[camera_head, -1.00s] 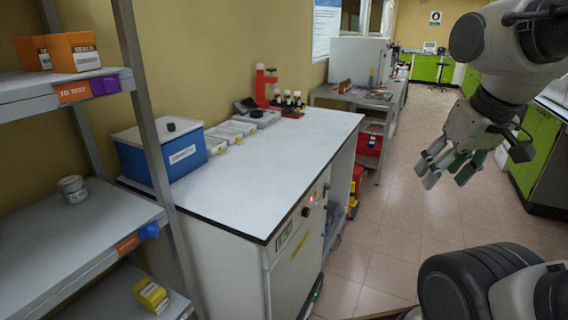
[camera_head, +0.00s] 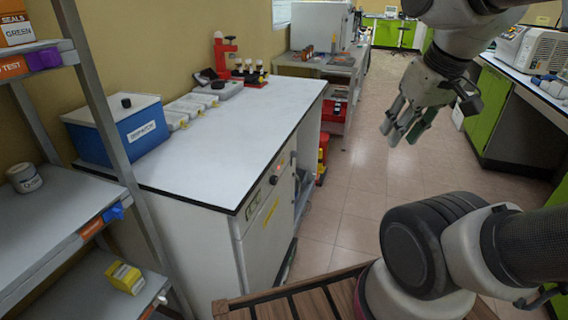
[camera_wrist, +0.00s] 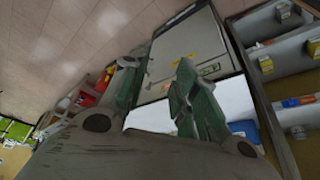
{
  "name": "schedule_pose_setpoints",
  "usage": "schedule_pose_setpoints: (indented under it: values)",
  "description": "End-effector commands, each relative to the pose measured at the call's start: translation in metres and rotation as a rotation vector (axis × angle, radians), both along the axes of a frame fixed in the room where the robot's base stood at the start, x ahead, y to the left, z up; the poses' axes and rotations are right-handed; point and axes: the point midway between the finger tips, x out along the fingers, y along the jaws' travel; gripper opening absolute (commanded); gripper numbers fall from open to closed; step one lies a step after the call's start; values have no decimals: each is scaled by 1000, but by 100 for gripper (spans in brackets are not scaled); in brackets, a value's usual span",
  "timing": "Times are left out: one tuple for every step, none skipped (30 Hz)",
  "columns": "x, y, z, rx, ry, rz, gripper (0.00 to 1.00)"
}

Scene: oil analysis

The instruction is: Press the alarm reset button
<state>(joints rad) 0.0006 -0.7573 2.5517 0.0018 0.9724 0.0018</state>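The white-topped bench cabinet (camera_head: 250,110) has a small dark round knob or button (camera_head: 273,180) on its front, with a tiny red light (camera_head: 279,168) just above it. No alarm reset label can be read, so I cannot tell whether either is the button. My gripper (camera_head: 404,133) hangs over the aisle floor to the right of the cabinet, well apart from it. In the wrist view my gripper (camera_wrist: 157,72) is open and empty, with its fingers apart and the cabinet front (camera_wrist: 185,55) beyond them.
A grey shelf rack (camera_head: 95,90) stands at the left. A blue box (camera_head: 125,132), white trays and a red device (camera_head: 226,55) are on the bench. A brown slatted wooden thing (camera_head: 290,300) is low in front. The tiled aisle (camera_head: 350,200) is clear.

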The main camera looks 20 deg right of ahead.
Motion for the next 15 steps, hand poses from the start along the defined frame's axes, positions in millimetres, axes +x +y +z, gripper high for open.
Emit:
schedule_pose_setpoints:
  values:
    - [0, 0, 0, 0, 0, 0, 14]
    - [0, 0, 0, 0, 0, 0, 8]
    - [0, 0, 0, 0, 0, 0, 1]
    - [0, 0, 0, 0, 0, 0, 0]
    - [0, 0, 0, 0, 0, 0, 0]
    - [0, 0, 0, 0, 0, 0, 0]
    - [0, 0, 0, 0, 0, 0, 0]
    - [0, 0, 0, 0, 0, 0, 0]
    - [0, 0, 0, 0, 0, 0, 0]
    - [0, 0, 0, 0, 0, 0, 0]
    - [0, 0, 0, 0, 0, 0, 0]
    - [0, 0, 0, 0, 0, 0, 0]
    - [0, 0, 0, 0, 0, 0, 0]
    - [0, 0, 0, 0, 0, 0, 0]
    - [0, 0, 0, 0, 0, 0, 0]
